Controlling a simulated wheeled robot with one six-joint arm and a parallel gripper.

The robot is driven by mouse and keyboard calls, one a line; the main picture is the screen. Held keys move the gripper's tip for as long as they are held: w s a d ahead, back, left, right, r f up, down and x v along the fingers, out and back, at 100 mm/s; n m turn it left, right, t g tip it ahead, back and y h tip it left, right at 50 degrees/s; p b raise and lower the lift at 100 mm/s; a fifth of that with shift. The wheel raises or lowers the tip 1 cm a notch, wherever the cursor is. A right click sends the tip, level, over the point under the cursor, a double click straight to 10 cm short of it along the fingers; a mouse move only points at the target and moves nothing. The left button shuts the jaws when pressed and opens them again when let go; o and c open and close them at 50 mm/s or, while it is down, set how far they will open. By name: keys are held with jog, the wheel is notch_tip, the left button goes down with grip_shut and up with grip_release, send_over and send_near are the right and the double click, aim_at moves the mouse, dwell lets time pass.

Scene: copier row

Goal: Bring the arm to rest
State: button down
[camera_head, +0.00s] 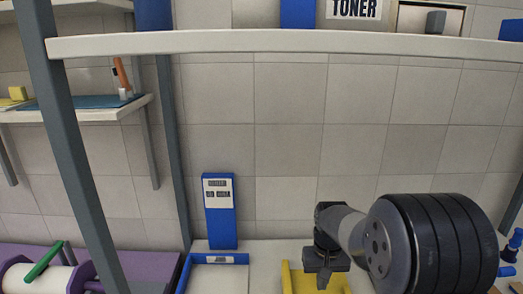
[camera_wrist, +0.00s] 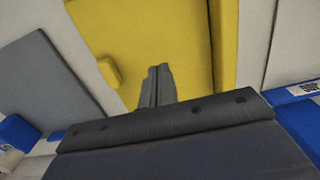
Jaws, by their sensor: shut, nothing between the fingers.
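My gripper (camera_head: 322,280) is at the lower right of the head view, at the end of my dark arm. It is in front of a yellow panel-like thing (camera_head: 295,280), which is cut off by the bottom edge. In the wrist view my gripper (camera_wrist: 158,72) shows two grey fingers close together, with nothing between them. The yellow thing (camera_wrist: 120,30) lies beyond the fingertips there, with a small yellow block (camera_wrist: 109,71) at its left edge. I cannot tell whether the fingers touch it.
A blue stand with a label (camera_head: 219,215) rises behind a blue-edged tray (camera_head: 215,258) left of my gripper. A dark post (camera_head: 70,150) stands at left. The tiled wall between is bare.

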jog(key=shift+f+b, duration=1.3)
jog(key=shift+f, duration=0.7)
jog(key=shift+r, duration=0.1)
jog(key=shift+r, duration=0.1)
notch_tip(320, 180, up, 9)
jog(key=p, duration=0.8)
notch_tip(320, 180, down, 9)
jog(key=b, duration=0.8)
jog(key=r+p, duration=0.1)
jog(key=r, duration=0.1)
jog(key=a+r+p, duration=0.1)
jog(key=r+p, duration=0.1)
jog(key=a+r+p, duration=0.1)
jog(key=r, duration=0.1)
